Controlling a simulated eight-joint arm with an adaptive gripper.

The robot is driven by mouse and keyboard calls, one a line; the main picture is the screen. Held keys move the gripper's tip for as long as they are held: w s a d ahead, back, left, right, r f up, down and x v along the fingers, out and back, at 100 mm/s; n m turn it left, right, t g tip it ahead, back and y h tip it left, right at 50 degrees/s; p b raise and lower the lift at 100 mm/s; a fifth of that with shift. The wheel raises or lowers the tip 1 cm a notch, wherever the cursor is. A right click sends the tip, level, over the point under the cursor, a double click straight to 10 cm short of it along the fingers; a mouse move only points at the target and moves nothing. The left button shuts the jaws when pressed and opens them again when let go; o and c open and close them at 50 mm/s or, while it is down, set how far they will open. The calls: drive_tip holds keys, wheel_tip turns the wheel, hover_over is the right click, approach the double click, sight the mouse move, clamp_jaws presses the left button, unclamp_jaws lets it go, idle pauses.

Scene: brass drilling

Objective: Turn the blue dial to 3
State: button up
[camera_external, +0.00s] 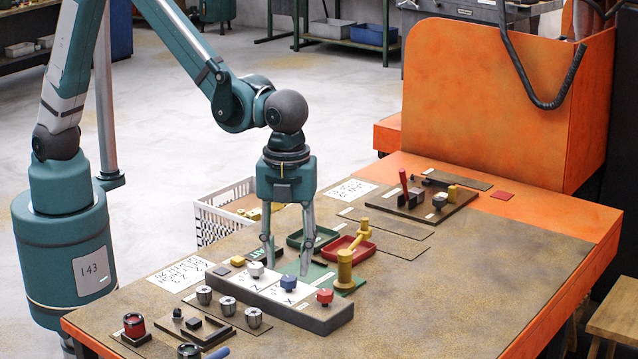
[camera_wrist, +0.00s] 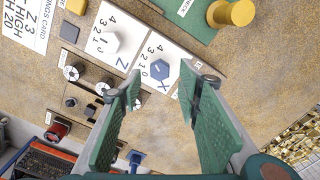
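The blue dial (camera_external: 288,284) is the middle one of three knobs on a dark-sided raised block (camera_external: 328,315). In the wrist view the blue dial (camera_wrist: 160,69) sits on a white plate lettered X, with a column of numbers beside it. Its pointer setting is too small to tell. A white dial (camera_external: 255,269) on the Z plate is to its left; a red dial (camera_external: 325,296) is to its right. My gripper (camera_external: 286,270) points down above the block. Its fingers are open and empty, and in the wrist view the blue dial shows between the fingertips.
Silver knobs (camera_external: 228,305) stand in front. A settings card (camera_wrist: 26,24) lies at left. The table's right side is clear.

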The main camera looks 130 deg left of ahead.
sight(284, 277)
wheel_tip(284, 277, up, 8)
drive_tip(key=shift+r, duration=0.25)
idle(0.7)
drive_tip(key=s+d+r+n+t, duration=0.25)
drive_tip(key=s+r, duration=0.25)
drive_tip(key=s, duration=0.3)
drive_tip(key=s+d+r+n+t, duration=0.1)
drive_tip(key=s+d+r+n, duration=0.15)
drive_tip(key=s+r, duration=0.4)
drive_tip(key=s+d+f+n+t, duration=0.1)
drive_tip(key=s+n+t, duration=0.1)
drive_tip(key=s, duration=0.7)
drive_tip(key=s+d+f+n+t, duration=0.1)
drive_tip(key=s+f+n, duration=0.1)
drive_tip(key=s+n, duration=0.3)
drive_tip(key=shift+s+t, duration=0.35)
drive_tip(key=shift+s, duration=1.75)
drive_tip(key=shift+c, duration=0.4)
